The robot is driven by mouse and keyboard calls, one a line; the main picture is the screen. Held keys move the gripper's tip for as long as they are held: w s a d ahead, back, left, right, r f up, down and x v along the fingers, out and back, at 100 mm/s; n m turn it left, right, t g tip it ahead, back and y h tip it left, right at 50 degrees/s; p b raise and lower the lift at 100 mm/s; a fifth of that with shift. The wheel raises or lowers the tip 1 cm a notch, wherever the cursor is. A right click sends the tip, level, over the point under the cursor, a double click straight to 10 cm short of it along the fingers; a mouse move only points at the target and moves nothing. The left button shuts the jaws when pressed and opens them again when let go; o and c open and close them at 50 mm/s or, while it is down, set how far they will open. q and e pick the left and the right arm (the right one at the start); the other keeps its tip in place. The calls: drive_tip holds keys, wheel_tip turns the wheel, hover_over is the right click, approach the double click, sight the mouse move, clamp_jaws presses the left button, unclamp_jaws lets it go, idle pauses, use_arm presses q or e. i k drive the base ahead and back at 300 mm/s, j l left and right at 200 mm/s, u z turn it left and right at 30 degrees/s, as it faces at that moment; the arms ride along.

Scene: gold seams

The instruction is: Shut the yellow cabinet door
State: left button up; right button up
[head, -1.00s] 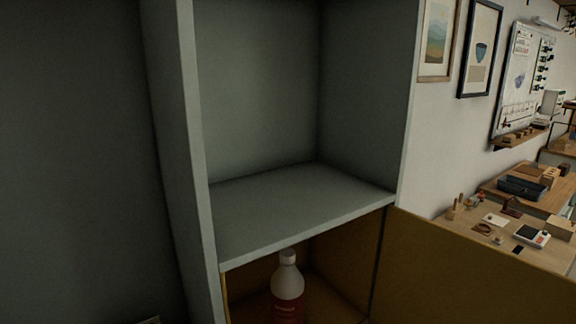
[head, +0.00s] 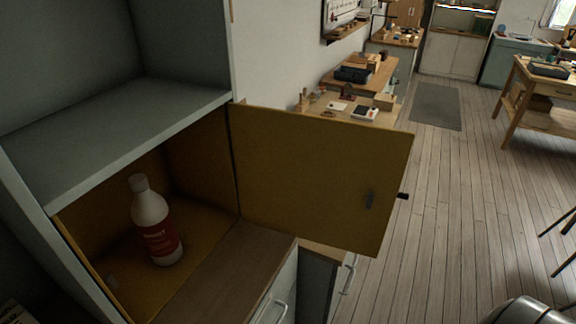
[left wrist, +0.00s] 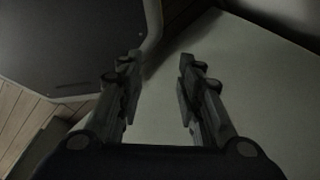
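The yellow cabinet door (head: 315,175) stands wide open in the head view, hinged at its left edge and swung out to the right. A small dark knob (head: 403,196) sticks out near its free edge. The yellow cabinet (head: 190,170) is open, and a white bottle (head: 156,222) with a red label stands upright inside it. My left gripper (left wrist: 158,82) shows only in the left wrist view, its two fingers apart with nothing between them. It is not near the door in any view. My right gripper is not in view.
A grey shelf (head: 110,135) sits above the yellow compartment. A wooden top (head: 228,272) with drawers lies below the door. Workbenches (head: 365,75) line the wall behind it. The wood floor (head: 450,215) right of the door is largely clear.

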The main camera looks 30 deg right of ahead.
sight(311, 178)
drive_tip(key=i+l, duration=0.1)
drive_tip(key=l, duration=0.35)
drive_tip(key=i+l, duration=0.1)
drive_tip(key=l, duration=0.75)
drive_tip(key=i+l, duration=0.15)
drive_tip(key=l, duration=0.3)
drive_tip(key=i+l, duration=0.1)
drive_tip(key=l, duration=0.3)
drive_tip(key=l+u, duration=0.75)
drive_tip(key=l, duration=0.25)
drive_tip(key=l+u, duration=0.4)
drive_tip(key=k+l, duration=0.05)
drive_tip(key=l, duration=0.05)
